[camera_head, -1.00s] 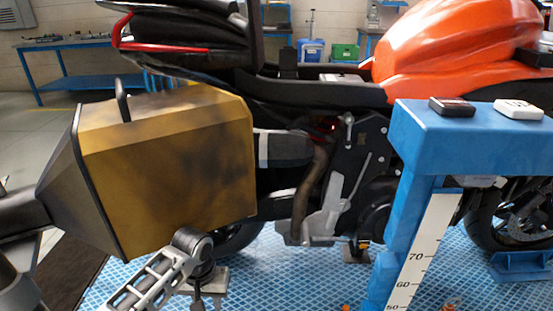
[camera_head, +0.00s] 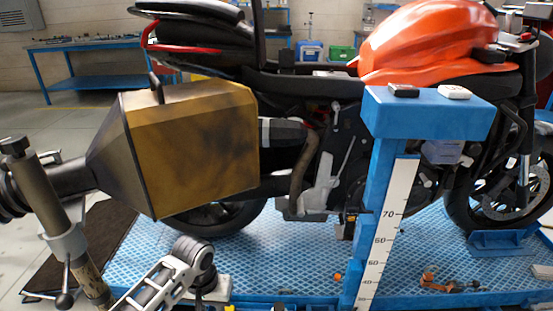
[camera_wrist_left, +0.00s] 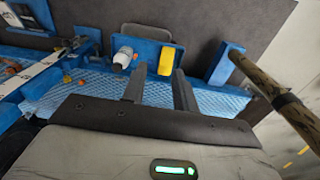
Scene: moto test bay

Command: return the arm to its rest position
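My left gripper (camera_wrist_left: 160,88) shows in the left wrist view. Its two dark fingers are apart and nothing is between them that I can see. Beyond the fingertips is a blue tray (camera_wrist_left: 147,44) with a white bottle (camera_wrist_left: 122,58) and a yellow object (camera_wrist_left: 166,62). I cannot tell how far the fingers are from them. I do not make out either gripper in the head view. My right gripper is not in view.
An orange motorcycle (camera_head: 425,45) stands on a blue textured platform (camera_head: 290,250). A gold hood (camera_head: 195,150) is beside its rear. A blue post with a scale (camera_head: 388,235) stands in front. A brown post (camera_wrist_left: 275,95) is right of my gripper.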

